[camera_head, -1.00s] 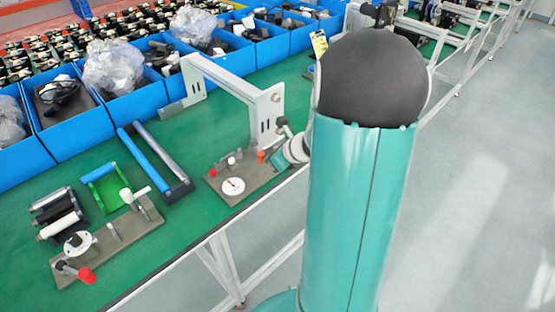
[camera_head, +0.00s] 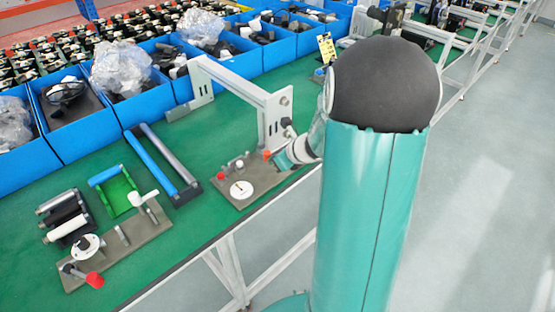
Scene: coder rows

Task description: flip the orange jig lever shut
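The orange lever tip (camera_head: 267,154) shows small on the far right part of a grey-brown jig plate (camera_head: 262,190), on the green bench. The same plate carries a white round dial (camera_head: 241,190) and a small red knob (camera_head: 221,176). My gripper (camera_head: 279,161) is at the right of the orange tip, very close to it; I cannot tell whether they touch. Its fingers are small and dark here, and their opening cannot be made out. My large teal arm link hides part of the bench behind it. The rest of the lever is too small to make out.
A grey metal arch (camera_head: 240,84) stands just behind the jig. A second jig plate with a red knob (camera_head: 94,280) lies at the front left. A blue-and-grey roller frame (camera_head: 152,160) lies between. Blue bins (camera_head: 95,135) line the back. The bench edge runs close in front.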

